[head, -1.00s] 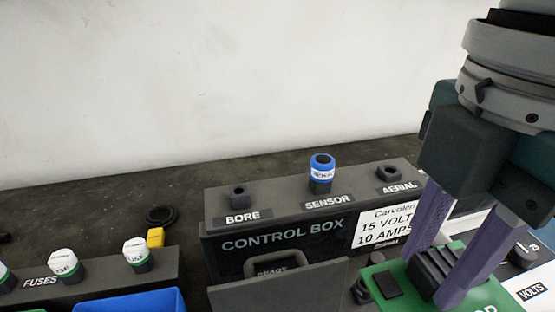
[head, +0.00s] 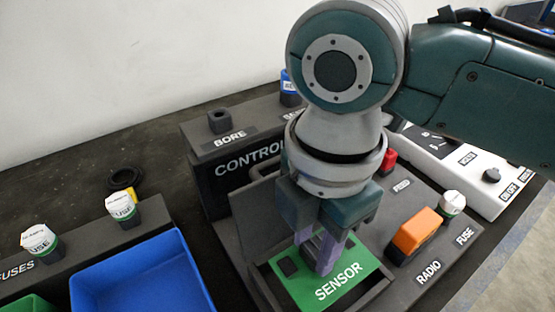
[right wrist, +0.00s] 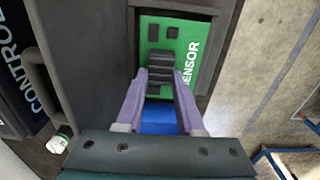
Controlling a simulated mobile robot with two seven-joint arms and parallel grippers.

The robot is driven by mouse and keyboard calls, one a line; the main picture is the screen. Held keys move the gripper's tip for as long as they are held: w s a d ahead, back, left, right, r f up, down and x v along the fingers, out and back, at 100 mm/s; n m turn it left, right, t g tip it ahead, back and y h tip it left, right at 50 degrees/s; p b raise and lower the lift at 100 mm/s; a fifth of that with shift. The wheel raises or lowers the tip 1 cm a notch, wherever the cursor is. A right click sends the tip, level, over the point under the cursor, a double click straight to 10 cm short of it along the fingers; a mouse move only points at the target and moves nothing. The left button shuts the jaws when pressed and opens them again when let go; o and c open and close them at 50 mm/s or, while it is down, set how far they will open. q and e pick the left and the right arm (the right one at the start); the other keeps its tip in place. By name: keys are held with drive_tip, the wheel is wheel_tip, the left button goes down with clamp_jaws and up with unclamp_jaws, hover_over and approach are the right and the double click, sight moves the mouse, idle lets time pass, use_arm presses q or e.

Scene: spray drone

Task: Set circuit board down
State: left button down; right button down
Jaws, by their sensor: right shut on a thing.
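The green circuit board (head: 345,272) is marked SENSOR and carries a dark ridged block. My right gripper (head: 318,258) comes down from above with its purple fingers shut on that block. The board lies within or just over a dark recess in the control box (head: 205,185); I cannot tell whether it touches the bottom. In the right wrist view the block sits between the fingertips (right wrist: 160,78), and the board (right wrist: 183,45) lines up roughly with the dark frame around it. My left gripper is not in view.
An orange RADIO block (head: 414,236), a white-topped fuse (head: 451,204) and a red part (head: 388,160) stand right of the board. A blue bin (head: 145,275) and a fuse rack (head: 85,245) are at left. A white panel (head: 480,180) lies at right.

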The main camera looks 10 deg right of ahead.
sight(309, 267)
drive_tip(key=shift+f+b, duration=0.5)
drive_tip(key=shift+f, duration=2.25)
drive_tip(key=shift+f, duration=0.2)
drive_tip(key=c, duration=0.8)
unclamp_jaws()
